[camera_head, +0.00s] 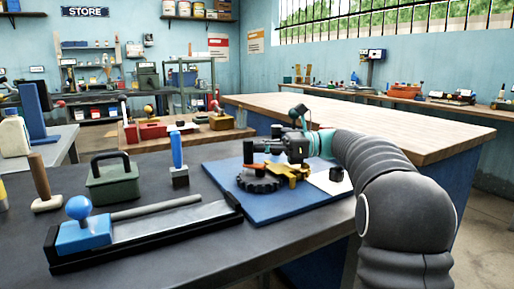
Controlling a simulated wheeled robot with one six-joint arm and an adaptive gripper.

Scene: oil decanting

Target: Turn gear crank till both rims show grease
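A black toothed gear (258,183) lies on a blue mat (268,209) at the right part of the grey bench. A yellow bracket-like part (293,170) stands against its right side. A small orange piece (254,166) sits above the gear, with a dark upright piece (249,151) rising beside it; I cannot tell which of these is the crank. My gripper (284,147) is just above and behind the yellow part. Its fingertips are too small and overlapped to show whether they touch or hold anything. No grease can be made out on the gear rim, and a second rim is not distinguishable.
A white sheet (328,182) and a small black knob-like piece (336,174) lie right of the yellow part. A blue-handled tool (178,155), a green box (113,182) and a long black-edged tray (150,258) stand to the left. A wooden-topped bench (400,127) behind is clear.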

